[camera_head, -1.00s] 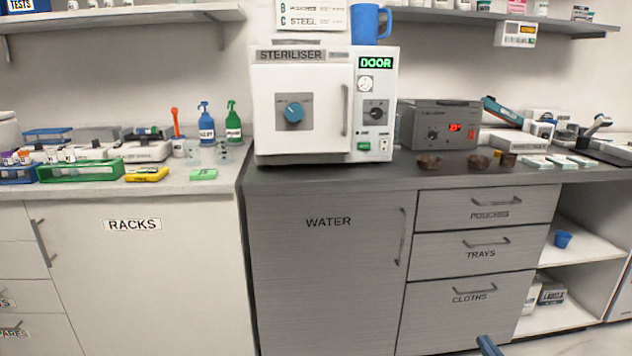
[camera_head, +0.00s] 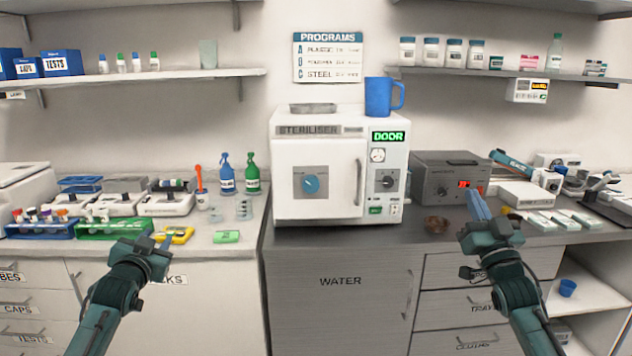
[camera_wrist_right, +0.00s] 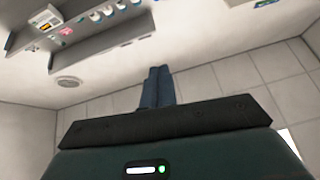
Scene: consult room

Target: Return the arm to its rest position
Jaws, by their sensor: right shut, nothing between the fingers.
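My right gripper (camera_head: 477,204) is raised in front of the right counter in the head view, with its blue fingers pointing up. In the right wrist view its fingers (camera_wrist_right: 157,87) lie together with nothing between them. My left gripper (camera_head: 160,245) is at the lower left in the head view, in front of the left counter's edge. Its fingers are too small and dark to read, and I see no object in it.
The steriliser (camera_head: 320,170) stands mid-counter, door shut, with a blue mug (camera_head: 383,97) on top. A green rack (camera_head: 115,229) and yellow item (camera_head: 178,236) are near my left.

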